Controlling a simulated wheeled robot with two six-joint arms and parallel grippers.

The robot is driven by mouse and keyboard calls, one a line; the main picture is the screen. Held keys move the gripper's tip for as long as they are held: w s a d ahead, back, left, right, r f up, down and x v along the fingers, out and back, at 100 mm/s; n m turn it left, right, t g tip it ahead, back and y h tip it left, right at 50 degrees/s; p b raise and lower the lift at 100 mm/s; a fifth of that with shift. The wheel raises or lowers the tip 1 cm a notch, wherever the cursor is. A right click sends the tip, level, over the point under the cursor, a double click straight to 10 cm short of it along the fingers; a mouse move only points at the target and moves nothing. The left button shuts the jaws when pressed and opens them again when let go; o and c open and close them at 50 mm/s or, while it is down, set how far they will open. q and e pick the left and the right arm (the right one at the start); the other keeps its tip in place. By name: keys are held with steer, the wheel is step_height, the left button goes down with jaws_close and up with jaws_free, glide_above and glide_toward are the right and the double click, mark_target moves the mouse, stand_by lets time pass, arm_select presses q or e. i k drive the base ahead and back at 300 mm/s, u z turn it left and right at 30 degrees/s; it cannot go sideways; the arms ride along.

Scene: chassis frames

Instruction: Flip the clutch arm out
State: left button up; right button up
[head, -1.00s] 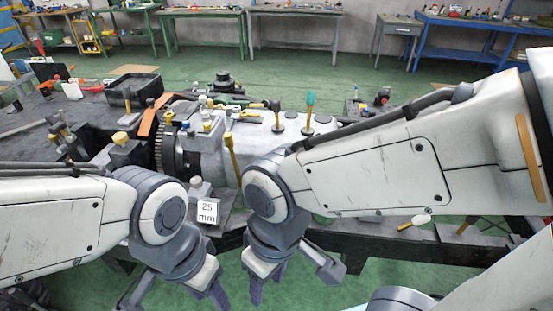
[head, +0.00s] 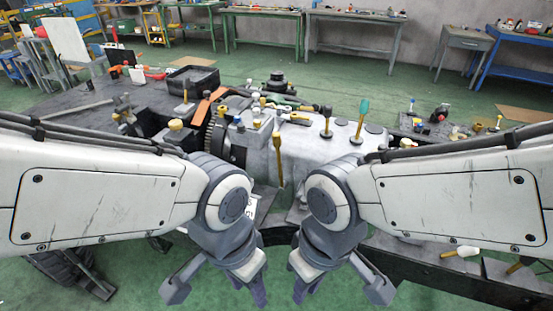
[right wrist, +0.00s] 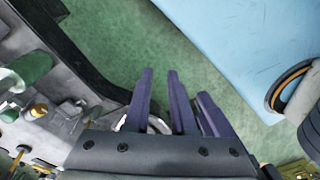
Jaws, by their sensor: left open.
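A grey gearbox housing (head: 310,140) with a toothed ring (head: 215,135) at its left end stands on the dark bench. A yellow lever (head: 279,160) stands upright against the housing's front. A teal-knobbed lever (head: 361,118) and a shorter lever (head: 327,119) stand on top. I cannot tell for sure which part is the clutch arm. My left gripper (head: 250,293) is open and empty, in front of and below the bench edge. My right gripper (head: 306,291) is beside it, fingers apart and empty; its fingers also show in the right wrist view (right wrist: 172,80). Neither touches the housing.
A black tray (head: 194,80) and an orange part (head: 206,107) lie at the left back. Small parts and a yellow-white handled tool (head: 460,252) are on the right. A labelled plate is mostly hidden behind my left arm. Green floor is free in front.

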mark_target(275, 136)
steer(key=u, duration=0.15)
steer(key=i, duration=1.1)
steer(key=u, duration=0.3)
